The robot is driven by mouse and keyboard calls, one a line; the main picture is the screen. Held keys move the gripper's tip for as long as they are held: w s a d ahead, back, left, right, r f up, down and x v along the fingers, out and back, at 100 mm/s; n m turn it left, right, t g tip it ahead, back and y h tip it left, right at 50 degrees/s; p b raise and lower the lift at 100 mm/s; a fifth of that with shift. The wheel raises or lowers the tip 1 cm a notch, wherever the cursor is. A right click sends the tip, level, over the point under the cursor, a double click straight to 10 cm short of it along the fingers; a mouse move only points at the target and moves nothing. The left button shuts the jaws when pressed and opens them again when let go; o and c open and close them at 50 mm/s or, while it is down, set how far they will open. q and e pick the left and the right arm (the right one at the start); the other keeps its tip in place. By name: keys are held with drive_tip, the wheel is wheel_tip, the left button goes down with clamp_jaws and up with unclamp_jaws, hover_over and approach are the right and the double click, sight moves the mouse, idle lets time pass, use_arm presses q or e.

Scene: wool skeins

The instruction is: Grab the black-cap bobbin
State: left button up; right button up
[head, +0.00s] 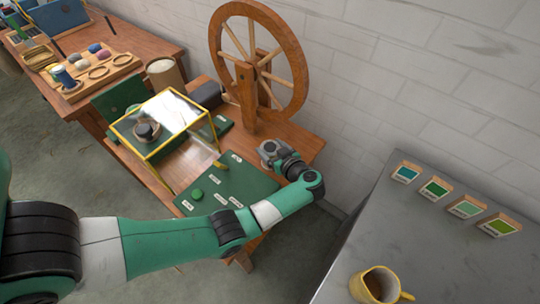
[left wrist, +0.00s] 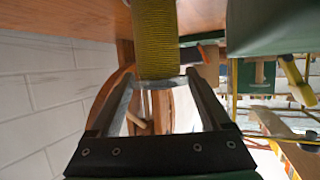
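My left arm reaches across the table in the head view, and its grey gripper (head: 270,150) is just in front of the spinning wheel. In the left wrist view the two fingers (left wrist: 160,78) stand apart. A bobbin wound with olive-yellow yarn (left wrist: 157,40) lies in line with the gap between the fingertips. I cannot tell whether they touch it. No black cap shows on the visible part of this bobbin, and the arm hides it in the head view. My right gripper is not in view.
A yellow-framed clear cover (head: 165,120) stands over a dark round item left of the gripper. A wooden wheel (head: 258,62) rises behind. A green mat (head: 225,185) with labels and a green disc lies in front. A grey table (head: 400,235) holds a yellow mug (head: 376,286) and colour cards.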

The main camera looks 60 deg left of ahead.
use_arm(q)
drive_tip(key=c, duration=0.6)
drive_tip(key=shift+o, duration=0.2)
drive_tip(key=shift+r+p, duration=0.45)
drive_tip(key=shift+r, duration=0.1)
wheel_tip(320, 180, up, 3)
drive_tip(key=shift+f+p, duration=0.15)
drive_tip(key=shift+p, duration=1.05)
drive_tip(key=s+d+r+p, duration=0.7)
drive_tip(key=d+r+p, duration=0.2)
drive_tip(key=d, duration=0.3)
drive_tip(key=shift+d+r, duration=0.15)
